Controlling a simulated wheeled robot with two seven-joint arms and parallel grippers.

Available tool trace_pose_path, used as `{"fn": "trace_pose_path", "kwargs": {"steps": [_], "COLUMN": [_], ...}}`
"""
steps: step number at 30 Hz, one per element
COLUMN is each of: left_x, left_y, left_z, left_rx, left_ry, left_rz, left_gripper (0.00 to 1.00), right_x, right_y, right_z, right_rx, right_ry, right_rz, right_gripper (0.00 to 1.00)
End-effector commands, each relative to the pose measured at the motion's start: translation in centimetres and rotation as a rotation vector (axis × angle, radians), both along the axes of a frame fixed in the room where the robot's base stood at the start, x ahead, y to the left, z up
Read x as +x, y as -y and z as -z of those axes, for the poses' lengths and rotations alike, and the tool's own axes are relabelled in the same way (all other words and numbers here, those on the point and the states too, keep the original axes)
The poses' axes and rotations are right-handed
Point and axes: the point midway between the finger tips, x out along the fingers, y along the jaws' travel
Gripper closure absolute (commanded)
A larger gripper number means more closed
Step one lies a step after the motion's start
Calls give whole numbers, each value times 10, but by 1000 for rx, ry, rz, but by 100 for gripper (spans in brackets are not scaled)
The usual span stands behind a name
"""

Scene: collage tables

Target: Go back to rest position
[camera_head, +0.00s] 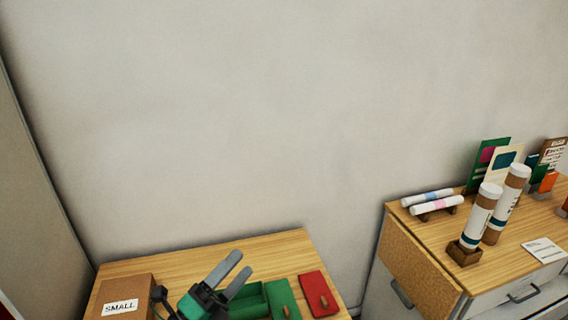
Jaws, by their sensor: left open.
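My left gripper (233,276) is in the camera_head view at the bottom, left of centre. Its two grey fingers are apart and point up and to the right, with nothing seen between them. It is over the left wooden table (240,250), beside a green tray (251,300). My right gripper is not in view.
A brown box marked SMALL (125,292) stands left of the gripper. A green panel (284,299) and a red panel (319,294) lie to its right. The right cabinet (420,260) holds upright tubes (482,216), lying rolls (437,205) and cards (504,170). A gap separates both.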

Motion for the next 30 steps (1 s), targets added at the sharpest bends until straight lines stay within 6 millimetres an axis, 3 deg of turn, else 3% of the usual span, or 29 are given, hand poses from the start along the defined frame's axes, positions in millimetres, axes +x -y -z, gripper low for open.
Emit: {"fn": "trace_pose_path", "kwargs": {"steps": [4,7,11,15,21,30], "left_x": [13,15,4,-29,-98,-188], "left_y": [-50,-84,-121,-148,-157,-144], "left_z": [13,37,84,145,215,260], "left_rx": [-310,-497,-716,-916,-1103,-1199], "left_ry": [-253,-437,-694,-992,-1387,-1792], "left_rz": [-197,-331,-507,-696,-932,-1151], "left_gripper": [0,0,0,0,0,0], "right_x": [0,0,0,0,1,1], "right_y": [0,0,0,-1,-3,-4], "right_z": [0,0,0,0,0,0], "right_rx": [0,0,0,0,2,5], "right_ry": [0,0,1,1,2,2], "right_rz": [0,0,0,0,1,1], "right_gripper": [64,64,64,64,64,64]}}
